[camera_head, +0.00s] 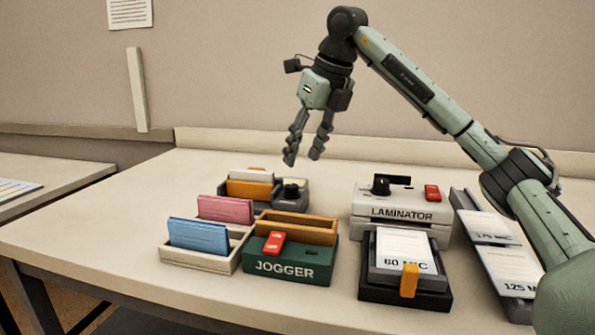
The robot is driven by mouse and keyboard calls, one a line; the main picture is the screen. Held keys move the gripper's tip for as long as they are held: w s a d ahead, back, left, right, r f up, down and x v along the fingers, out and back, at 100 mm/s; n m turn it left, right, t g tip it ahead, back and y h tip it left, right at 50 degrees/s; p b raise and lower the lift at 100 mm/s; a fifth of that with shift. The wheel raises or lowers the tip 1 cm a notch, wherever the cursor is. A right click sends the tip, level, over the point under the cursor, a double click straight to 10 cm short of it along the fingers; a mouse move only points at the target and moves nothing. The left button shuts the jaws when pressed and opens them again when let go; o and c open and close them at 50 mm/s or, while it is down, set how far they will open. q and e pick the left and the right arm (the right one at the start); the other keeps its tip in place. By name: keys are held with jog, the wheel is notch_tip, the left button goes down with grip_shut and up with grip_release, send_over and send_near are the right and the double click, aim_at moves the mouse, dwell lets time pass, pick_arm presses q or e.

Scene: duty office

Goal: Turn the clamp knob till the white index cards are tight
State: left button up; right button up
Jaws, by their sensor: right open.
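White index cards (251,175) stand at the back of a dark holder, behind orange cards (250,189). A small black knob (291,187) sits on a grey block (292,203) at the right of these cards; it looks like the clamp knob. Whether the cards are tight cannot be seen. My right gripper (303,156) points downward with its fingers apart and empty, in the air above and behind the knob, not touching it. My left gripper is out of view.
Pink cards (225,209) and blue cards (198,236) stand in front, beside the green jogger (303,271). The laminator (364,211), with its own black knob (381,185), and a pouch tray (366,293) stand to the right. The table's left part (110,215) is clear.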

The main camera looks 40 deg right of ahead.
jog(key=shift+v, duration=2.2)
